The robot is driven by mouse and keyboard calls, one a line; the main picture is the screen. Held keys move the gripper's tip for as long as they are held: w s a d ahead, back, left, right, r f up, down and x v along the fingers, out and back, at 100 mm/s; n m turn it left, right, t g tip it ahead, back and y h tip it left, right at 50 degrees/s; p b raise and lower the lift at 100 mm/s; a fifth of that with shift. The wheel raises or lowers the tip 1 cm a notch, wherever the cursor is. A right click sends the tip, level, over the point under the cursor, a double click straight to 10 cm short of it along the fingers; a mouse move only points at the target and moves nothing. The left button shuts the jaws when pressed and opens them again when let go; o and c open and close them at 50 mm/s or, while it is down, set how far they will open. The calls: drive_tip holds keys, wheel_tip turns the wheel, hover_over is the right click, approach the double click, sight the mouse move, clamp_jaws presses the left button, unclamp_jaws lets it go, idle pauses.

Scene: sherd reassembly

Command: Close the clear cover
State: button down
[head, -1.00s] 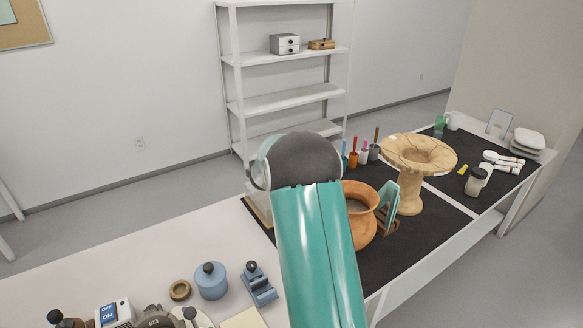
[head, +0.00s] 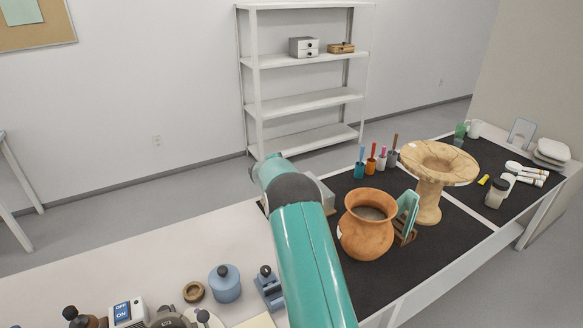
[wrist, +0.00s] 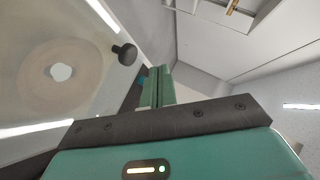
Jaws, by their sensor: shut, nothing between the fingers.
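My gripper (wrist: 156,86) shows in the wrist view with its teal fingers together and nothing between them. A dark round knob (wrist: 124,54) is just left of and above the fingertips, apart from them in the picture. It appears to stand on a pale, see-through panel that looks like the clear cover (wrist: 98,82). A blurred beige disc with a bright centre shows at the left. In the head view my teal arm hides the gripper and most of a pale box (head: 322,193) behind it. How far the cover is open cannot be told.
An orange pot (head: 366,238) stands right of my arm on the black mat (head: 397,276), with a tan pedestal vessel (head: 428,195) beyond it. Several tool cups stand behind. A blue jar (head: 225,284) and other small items stand front left. The left table top is mostly clear.

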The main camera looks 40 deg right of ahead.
drive_tip(key=shift+w+d+f, duration=0.2)
drive_tip(key=shift+w+f, duration=1.35)
drive_tip(key=shift+f, duration=0.1)
drive_tip(key=shift+a, duration=0.1)
drive_tip(key=v, duration=1.3)
drive_tip(key=shift+s+a+r, duration=0.15)
drive_tip(key=shift+s+a, duration=0.05)
drive_tip(key=shift+s, duration=0.05)
